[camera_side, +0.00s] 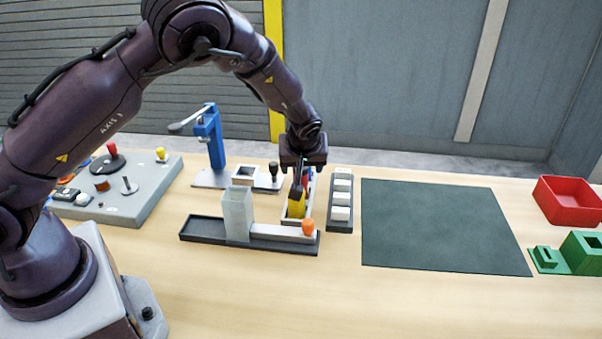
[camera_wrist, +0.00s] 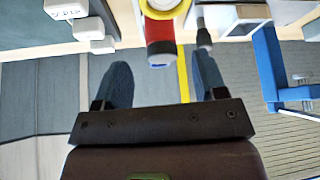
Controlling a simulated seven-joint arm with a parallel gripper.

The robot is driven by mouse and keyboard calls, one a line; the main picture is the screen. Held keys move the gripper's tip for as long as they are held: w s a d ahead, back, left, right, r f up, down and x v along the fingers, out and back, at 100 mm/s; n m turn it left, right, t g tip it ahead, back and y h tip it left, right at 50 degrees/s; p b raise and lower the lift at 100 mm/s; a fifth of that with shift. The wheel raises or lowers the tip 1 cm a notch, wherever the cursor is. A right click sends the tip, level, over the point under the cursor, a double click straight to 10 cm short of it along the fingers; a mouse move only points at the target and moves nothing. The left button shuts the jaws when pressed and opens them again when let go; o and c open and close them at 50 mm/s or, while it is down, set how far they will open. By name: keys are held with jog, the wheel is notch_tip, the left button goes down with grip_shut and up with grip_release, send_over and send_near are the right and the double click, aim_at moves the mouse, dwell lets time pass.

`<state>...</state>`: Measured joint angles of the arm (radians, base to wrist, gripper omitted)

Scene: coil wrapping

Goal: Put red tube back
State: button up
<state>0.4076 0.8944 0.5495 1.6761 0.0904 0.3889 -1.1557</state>
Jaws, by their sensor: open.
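A yellow block (camera_side: 296,203) stands in that tray. Small red and blue parts show beneath the gripper, mostly hidden by the fingers.
A dark rack with white blocks (camera_side: 341,203) stands close right of the tray. A blue press (camera_side: 212,140) is behind left. In front is a dark holder (camera_side: 205,230) with a grey upright box (camera_side: 238,212) and an orange piece (camera_side: 308,228). A dark mat (camera_side: 440,228) lies clear to the right.

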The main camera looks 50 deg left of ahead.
jog(key=v, duration=0.5)
jog(key=s+d+r+m+t+h, duration=0.1)
jog(key=s+r+m, duration=0.4)
jog(key=s+r, duration=0.5)
jog(key=s+d+r+m+t+h, duration=0.1)
jog(key=s+d+r+m+h, duration=0.2)
jog(key=s, duration=1.4)
notch_tip(320, 180, up, 7)
jog(key=m+h, duration=0.1)
jog(key=m, duration=0.2)
jog(key=shift+s+d, duration=0.3)
jog(key=shift+s, duration=0.1)
